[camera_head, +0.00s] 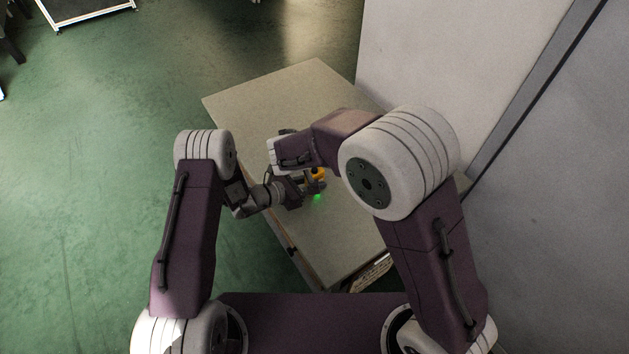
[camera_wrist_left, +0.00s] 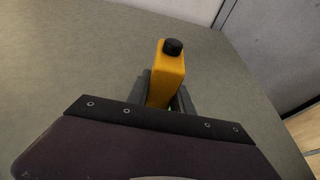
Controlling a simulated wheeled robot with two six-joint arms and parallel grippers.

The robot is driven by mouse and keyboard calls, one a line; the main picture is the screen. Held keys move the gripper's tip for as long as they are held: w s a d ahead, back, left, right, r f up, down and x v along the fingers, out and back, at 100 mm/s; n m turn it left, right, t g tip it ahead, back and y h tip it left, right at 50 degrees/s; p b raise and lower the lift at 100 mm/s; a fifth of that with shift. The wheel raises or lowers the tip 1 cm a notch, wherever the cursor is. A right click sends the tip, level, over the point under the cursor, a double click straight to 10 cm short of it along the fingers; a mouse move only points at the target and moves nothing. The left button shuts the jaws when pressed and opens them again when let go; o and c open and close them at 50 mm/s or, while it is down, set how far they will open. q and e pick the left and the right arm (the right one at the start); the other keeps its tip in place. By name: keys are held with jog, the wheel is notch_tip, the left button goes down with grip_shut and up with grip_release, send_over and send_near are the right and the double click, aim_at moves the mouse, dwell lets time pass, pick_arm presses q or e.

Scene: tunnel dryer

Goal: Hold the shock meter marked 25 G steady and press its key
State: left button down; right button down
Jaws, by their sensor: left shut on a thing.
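The shock meter is a small yellow-orange box with a round black key on top. In the left wrist view the meter (camera_wrist_left: 168,75) stands between my left fingers, its black key (camera_wrist_left: 173,47) facing up and uncovered. In the head view only a bit of the yellow meter (camera_head: 319,174) shows. My left gripper (camera_head: 312,184) is shut on it, low over the table; it also shows in the left wrist view (camera_wrist_left: 165,100). No 25 G marking is readable. My right arm's wrist (camera_head: 290,153) hangs over the table just beyond the meter; its fingers cannot be made out.
The beige table (camera_head: 320,85) has bare room at its far end and near right. A pale wall or cabinet (camera_head: 430,60) rises along the right side. A small green glow (camera_head: 317,197) shows beside my left gripper. Green floor (camera_head: 80,160) lies open to the left.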

dwell(0.3)
pick_arm(q)
jog(key=c, duration=1.1)
grip_release()
jog(key=shift+o, duration=0.2)
jog(key=v, duration=1.2)
